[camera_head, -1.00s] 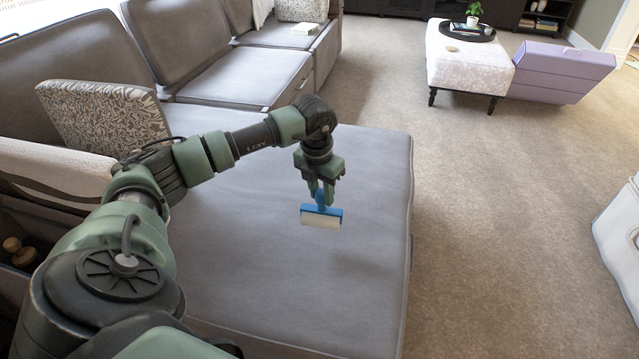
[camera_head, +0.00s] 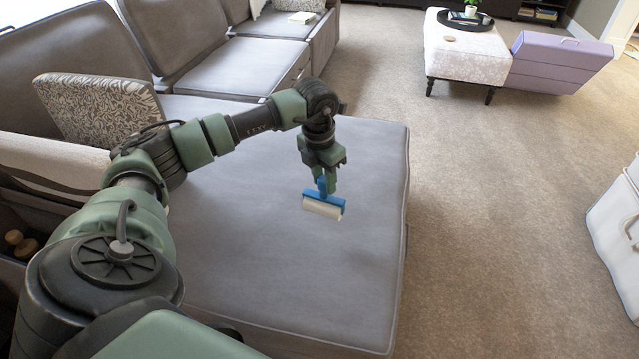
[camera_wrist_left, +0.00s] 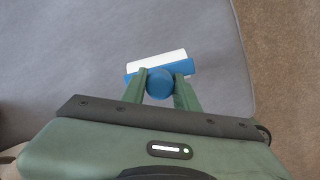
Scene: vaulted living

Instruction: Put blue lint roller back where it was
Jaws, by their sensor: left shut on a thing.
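The blue lint roller (camera_head: 324,205) has a blue frame and a white roll. My left gripper (camera_head: 325,180) is shut on its handle, and the roller head hangs below the fingers, over the grey sofa seat (camera_head: 280,270). In the left wrist view the round blue handle end sits between the two green fingers (camera_wrist_left: 160,86), with the white roll (camera_wrist_left: 157,60) beyond it. I cannot tell the exact gap between the roller and the seat. My right gripper is not in view.
A patterned cushion (camera_head: 100,108) leans on the sofa at the left. The seat around the roller is clear. Carpet (camera_head: 490,220) lies to the right, with a white ottoman (camera_head: 465,50), a purple case (camera_head: 560,62) and a white case (camera_head: 615,225).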

